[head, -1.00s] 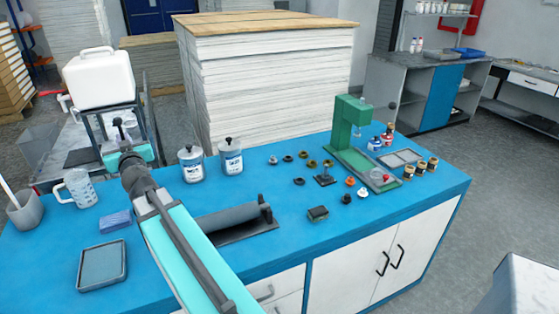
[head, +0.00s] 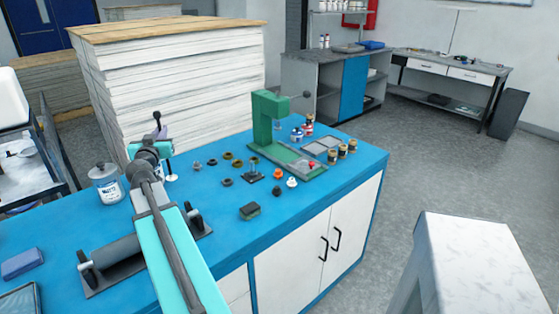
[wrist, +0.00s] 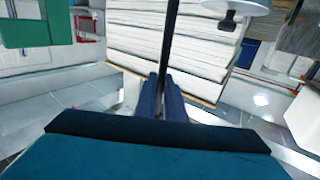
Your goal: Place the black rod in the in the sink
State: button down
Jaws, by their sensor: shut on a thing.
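My gripper (head: 160,148) is raised above the back of the blue workbench, to the right of a labelled jar. In the wrist view its dark blue fingers (wrist: 161,98) are closed around a long thin black rod (wrist: 171,40). The rod runs up out of the top of that picture. In the head view, its dark upper end (head: 157,115) stands above the gripper; the arm hides part of it. I cannot make out a sink for certain in either view.
The blue bench (head: 325,190) holds a roller (head: 115,255), a green press (head: 268,125), a jar (head: 106,185) and several small parts. A paper stack (head: 180,85) stands behind. Grey floor (head: 430,150) is clear between.

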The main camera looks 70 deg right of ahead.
jog(key=s+d+m+g+b, duration=0.1)
jog(key=s+d+m+g, duration=0.1)
jog(key=s+d, duration=0.4)
jog(key=s+d+m+g+h+b, duration=0.1)
jog(key=s+d+g, duration=0.4)
jog(key=s, duration=0.7)
jog(key=shift+d+r+m+h, duration=0.25)
jog(key=shift+d+m+h, duration=0.05)
jog(key=shift+d+m, duration=0.5)
jog(key=s+d+f+p, duration=0.1)
jog(key=s+d+p, duration=0.3)
jog(key=s+d, duration=0.5)
jog(key=shift+s+d+f, duration=0.2)
jog(key=shift+s+d, duration=0.2)
jog(key=shift+s, duration=0.4)
jog(key=shift+p, duration=0.3)
jog(key=shift+s+d+f+p, duration=0.15)
jog(key=shift+s+f, duration=0.05)
jog(key=shift+f, duration=0.4)
jog(key=shift+s+d+f+p, duration=0.15)
jog(key=shift+f+p, duration=0.05)
jog(key=shift+f, duration=0.45)
jog(key=shift+s+d+f+p, duration=0.15)
jog(key=shift+s+f, duration=0.05)
jog(key=shift+f, duration=0.4)
jog(key=shift+f+b, duration=0.15)
jog(key=shift+b, duration=0.15)
jog(key=c, duration=1.8)
grip_release()
jog(key=shift+c, duration=0.2)
